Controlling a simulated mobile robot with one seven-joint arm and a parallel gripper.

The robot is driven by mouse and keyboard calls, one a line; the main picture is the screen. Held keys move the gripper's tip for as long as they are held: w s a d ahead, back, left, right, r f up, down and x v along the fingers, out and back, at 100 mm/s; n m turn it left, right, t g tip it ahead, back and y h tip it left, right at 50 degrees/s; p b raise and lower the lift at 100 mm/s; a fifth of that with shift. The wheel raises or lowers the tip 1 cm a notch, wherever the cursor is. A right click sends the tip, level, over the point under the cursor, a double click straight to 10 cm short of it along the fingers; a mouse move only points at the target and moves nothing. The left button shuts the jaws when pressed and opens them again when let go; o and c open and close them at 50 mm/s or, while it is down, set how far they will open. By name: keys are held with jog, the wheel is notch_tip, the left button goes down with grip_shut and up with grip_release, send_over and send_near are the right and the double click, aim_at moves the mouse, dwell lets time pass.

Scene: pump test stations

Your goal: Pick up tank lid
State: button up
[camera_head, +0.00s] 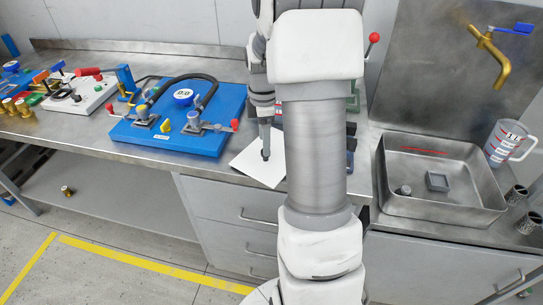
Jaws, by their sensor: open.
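No part is clearly recognisable as the tank lid. A flat white sheet or panel (250,168) lies on the steel counter at the middle, partly hidden behind my arm; I cannot tell whether it is the lid. My gripper (265,154) points down over this white panel, open, with nothing seen between its fingers. Whether it touches the panel is unclear. A steel tank or basin (440,215) stands at the right, open at the top. A small grey square piece (437,181) and a small grey cylinder (403,190) are inside it.
A blue test board (175,140) with hoses and valves lies left of my gripper. A white panel with fittings (80,95) is farther left. A brass tap (490,55) overhangs the basin, and a measuring jug (505,143) stands beside it. Dark and green items are partly hidden behind my arm.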

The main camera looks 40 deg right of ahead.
notch_tip(320, 180, down, 4)
jog(key=shift+r, duration=0.25)
jog(key=shift+c, duration=0.3)
grip_shut()
dwell(1.0)
